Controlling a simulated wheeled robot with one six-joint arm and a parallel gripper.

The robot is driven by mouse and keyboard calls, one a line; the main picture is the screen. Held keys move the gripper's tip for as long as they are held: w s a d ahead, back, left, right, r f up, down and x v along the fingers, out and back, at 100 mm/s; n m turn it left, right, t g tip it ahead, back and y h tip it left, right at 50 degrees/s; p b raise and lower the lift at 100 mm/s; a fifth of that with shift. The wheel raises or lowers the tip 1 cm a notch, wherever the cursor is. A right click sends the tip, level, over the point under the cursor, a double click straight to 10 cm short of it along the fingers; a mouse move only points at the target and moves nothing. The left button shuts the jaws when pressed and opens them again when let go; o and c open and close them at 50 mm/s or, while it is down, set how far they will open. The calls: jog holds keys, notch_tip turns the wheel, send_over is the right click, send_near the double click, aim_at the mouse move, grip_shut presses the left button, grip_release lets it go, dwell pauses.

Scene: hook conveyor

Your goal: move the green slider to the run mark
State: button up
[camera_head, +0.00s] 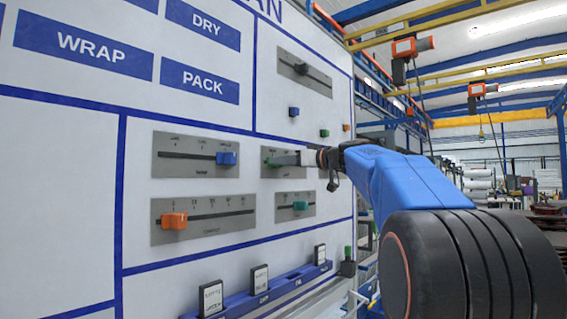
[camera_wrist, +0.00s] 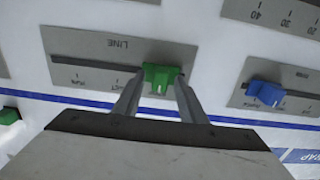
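The green slider (camera_wrist: 161,79) is on a grey plate labelled LINE (camera_wrist: 90,62) in the wrist view. It sits right of the middle of its dark slot, which runs left across the plate. The run mark (camera_wrist: 83,81) appears to be the small print near the slot's left end; the print is hard to read. My gripper (camera_wrist: 160,76) has one finger on each side of the slider, with narrow gaps showing beside its front part. Contact at the tips cannot be told. In the head view the green slider (camera_head: 269,163) shows just left of my gripper (camera_head: 284,160).
A blue slider (camera_head: 227,158) is on the plate to the left. An orange slider (camera_head: 174,221) and a teal slider (camera_head: 300,206) are below. A black slider (camera_head: 302,71) is above. A blue rail (camera_head: 235,305) with labelled blocks runs along the panel's bottom.

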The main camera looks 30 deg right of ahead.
grip_shut()
jog(key=shift+d, duration=0.15)
jog(key=w+d, duration=0.5)
jog(key=d, duration=0.9)
jog(key=shift+w+d, duration=0.1)
grip_release()
jog(key=shift+d, duration=0.15)
